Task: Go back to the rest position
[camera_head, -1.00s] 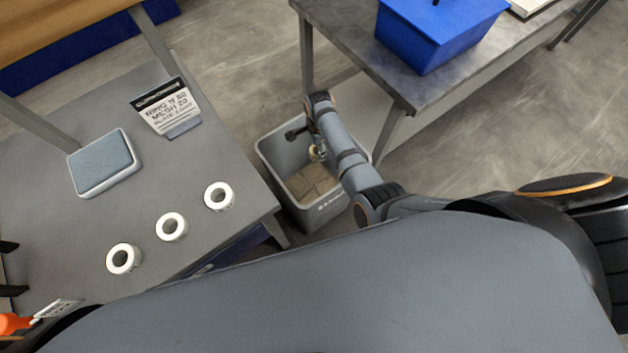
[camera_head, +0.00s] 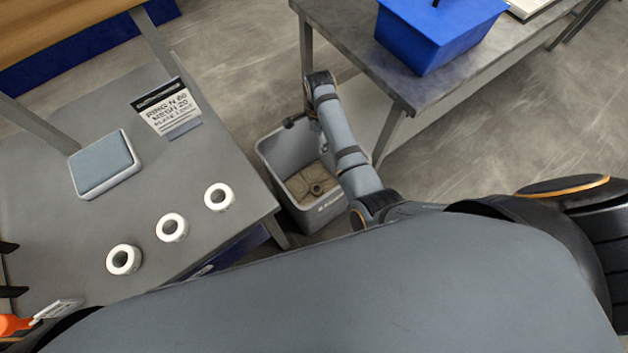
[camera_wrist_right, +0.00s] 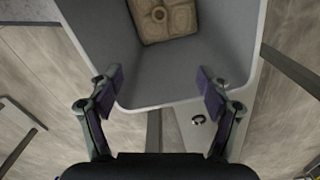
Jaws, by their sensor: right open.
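My right arm reaches out over the grey bin (camera_head: 275,165) between the two tables. My right gripper (camera_wrist_right: 162,84) is open and empty in the right wrist view, with its fingers apart over the bin's near rim. In the head view it is mostly hidden behind its own arm.
The left grey table (camera_head: 60,220) holds three white rings (camera_head: 171,227), a grey pad device (camera_head: 104,164) and a sign (camera_head: 167,108). A blue bin (camera_head: 425,40) stands on the right table (camera_head: 345,35). Bare floor (camera_head: 480,130) lies right of it.

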